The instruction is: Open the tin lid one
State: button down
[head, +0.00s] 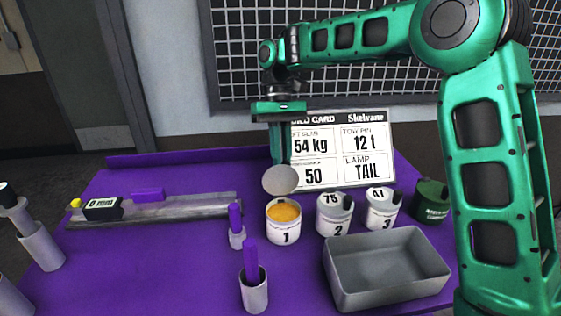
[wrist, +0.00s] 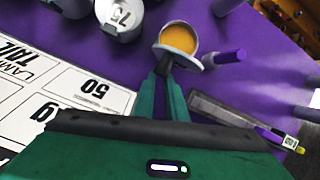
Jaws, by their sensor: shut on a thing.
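Tin one (head: 284,226) is a white can marked "1" on the purple table, with its top uncovered and orange contents showing; it also shows in the wrist view (wrist: 180,38). Its round grey lid (head: 280,180) is held tilted just above the tin, apart from it in the head view. My gripper (head: 280,160) is shut on the lid. In the wrist view the fingers (wrist: 168,75) meet at the lid (wrist: 190,60), which overlaps the tin's near rim. The exact grip on the lid is partly hidden by the fingers.
Tin two (head: 334,215), tin three (head: 382,209) and a dark green tin (head: 431,202) stand to the right, lids on. A grey tray (head: 385,275) lies in front. A white card board (head: 345,150) stands behind. Purple-handled cups (head: 254,290) and a metal rail (head: 165,210) are left.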

jog(key=shift+w+d+f, duration=0.1)
jog(key=shift+d+f, duration=0.05)
jog(key=shift+d, duration=0.45)
jog(key=c, duration=1.7)
grip_release()
jog(key=shift+o, duration=0.2)
jog(key=shift+a, duration=0.15)
jog(key=v, duration=0.7)
jog(key=shift+w+r, duration=0.25)
